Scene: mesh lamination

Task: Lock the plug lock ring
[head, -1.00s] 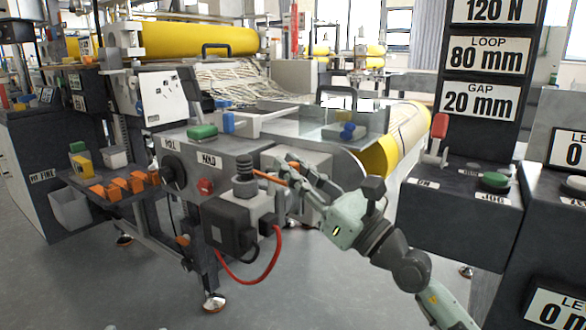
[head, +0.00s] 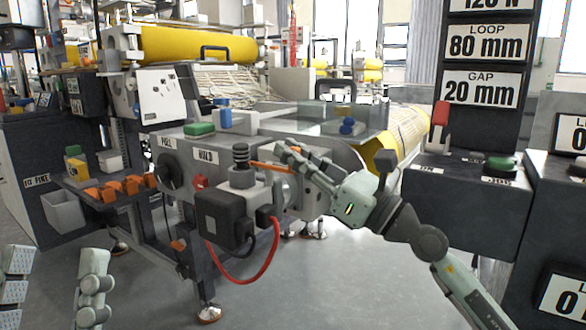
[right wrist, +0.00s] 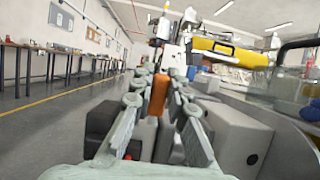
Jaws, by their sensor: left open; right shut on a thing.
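A dark ribbed plug (head: 241,156) stands upright on a grey block on the front of the machine. An orange handle (head: 266,166) reaches from beside the plug towards my right gripper (head: 287,160). My right gripper is shut on this handle. In the right wrist view, the orange handle (right wrist: 158,95) stands between the two fingers. I cannot clearly make out the lock ring; the gripper and handle partly hide that area. My left gripper (head: 56,262) is open and empty at the lower left, well away from the plug.
A black box (head: 222,215) with a red cable (head: 262,268) hangs below the plug. Orange clips (head: 110,190) lie on a side shelf. A dark console (head: 455,200) stands at the right. The floor in front is clear.

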